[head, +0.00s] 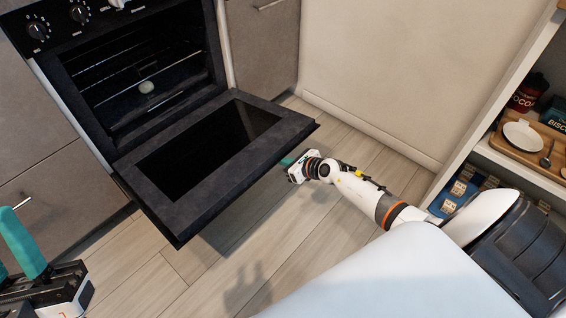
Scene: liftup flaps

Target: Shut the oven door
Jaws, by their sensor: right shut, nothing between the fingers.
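The oven (103,45) is black, with its cavity and wire racks showing. Its door (258,174) is folded down and stands wide open, with a dark glass panel in its inner face. My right gripper (287,162) is at the door's right edge, low and partly hidden by the door. I cannot tell whether it touches the door. My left gripper (24,246) is at the lower left corner, cut off by the frame edge, with one teal finger showing clearly. It is apart from the door, and the gap between its fingers cannot be judged.
Grey cabinets (33,150) flank the oven. A white shelf unit (490,120) on the right holds a wooden tray (512,145), a dish and boxes. The wooden floor (220,268) in front of the door is clear.

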